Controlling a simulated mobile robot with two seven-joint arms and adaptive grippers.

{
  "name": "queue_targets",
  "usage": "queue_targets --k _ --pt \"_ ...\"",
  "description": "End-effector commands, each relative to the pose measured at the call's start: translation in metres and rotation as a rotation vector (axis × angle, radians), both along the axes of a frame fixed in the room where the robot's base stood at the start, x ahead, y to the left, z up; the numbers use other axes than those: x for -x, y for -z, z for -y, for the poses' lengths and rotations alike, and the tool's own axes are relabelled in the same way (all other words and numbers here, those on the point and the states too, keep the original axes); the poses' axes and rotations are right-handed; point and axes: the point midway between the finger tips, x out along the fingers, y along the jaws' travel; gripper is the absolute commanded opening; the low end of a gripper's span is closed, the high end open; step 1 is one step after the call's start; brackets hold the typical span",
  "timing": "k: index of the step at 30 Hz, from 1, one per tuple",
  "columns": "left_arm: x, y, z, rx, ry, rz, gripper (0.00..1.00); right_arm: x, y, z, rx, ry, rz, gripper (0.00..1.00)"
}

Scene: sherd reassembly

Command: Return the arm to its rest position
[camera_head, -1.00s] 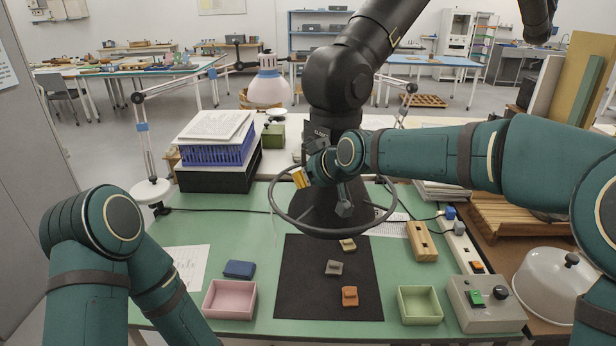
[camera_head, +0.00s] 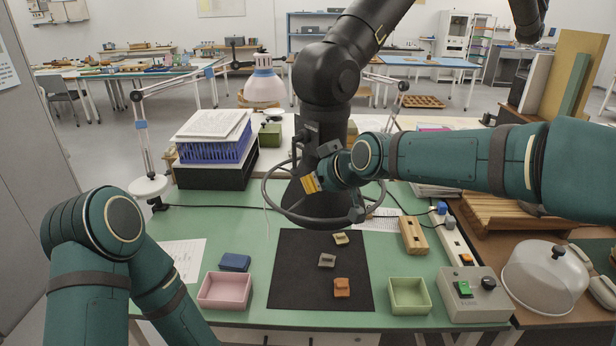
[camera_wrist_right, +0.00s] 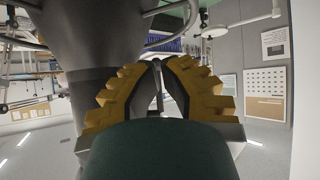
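My right gripper (camera_head: 334,200) is at the end of my teal right arm, which comes in from the right. I see no sherd held. My left arm (camera_head: 95,235) is at the lower left, its gripper out of frame. Sherds lie on the black mat (camera_head: 300,290): pale (camera_head: 341,238), grey-brown (camera_head: 327,260) and orange (camera_head: 341,287).
A black arm (camera_head: 328,75) and dark ring (camera_head: 275,212) stand close to my right gripper. A pink tray (camera_head: 225,305), green tray (camera_head: 409,308), blue block (camera_head: 235,262), wooden block (camera_head: 413,236), control box (camera_head: 474,300) and white dome (camera_head: 545,280) surround the mat.

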Motion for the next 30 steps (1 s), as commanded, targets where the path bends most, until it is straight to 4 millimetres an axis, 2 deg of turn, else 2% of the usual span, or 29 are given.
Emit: queue_targets --k 3,9,14,17,20,23,26,30 --pt "-0.001 0.000 0.000 0.000 -0.001 0.001 0.47 0.021 -0.003 0.018 -0.001 0.003 0.001 0.00" --pt "-0.001 0.001 0.000 -0.001 -0.001 0.000 0.47 0.045 -0.004 0.039 -0.002 0.003 0.000 0.00" --pt "-0.001 0.001 0.000 0.000 -0.002 0.002 0.47 0.055 -0.005 0.046 -0.001 0.001 -0.001 0.00" --pt "-0.001 0.001 0.000 0.000 -0.002 0.002 0.47 0.057 0.004 0.048 -0.005 0.007 -0.017 0.00" --pt "-0.001 0.001 0.000 0.000 -0.002 0.002 0.47 0.056 0.035 0.051 -0.019 0.035 -0.074 0.00" --pt "-0.001 0.001 0.000 0.000 -0.002 0.002 0.47 0.058 0.088 0.056 -0.043 0.088 -0.168 0.00" --pt "-0.001 0.001 0.000 0.000 -0.002 0.002 0.47 0.067 0.149 0.062 -0.070 0.158 -0.279 0.00" --pt "-0.001 0.001 0.000 0.000 -0.002 0.002 0.47 0.097 0.237 0.073 -0.102 0.271 -0.447 0.00"
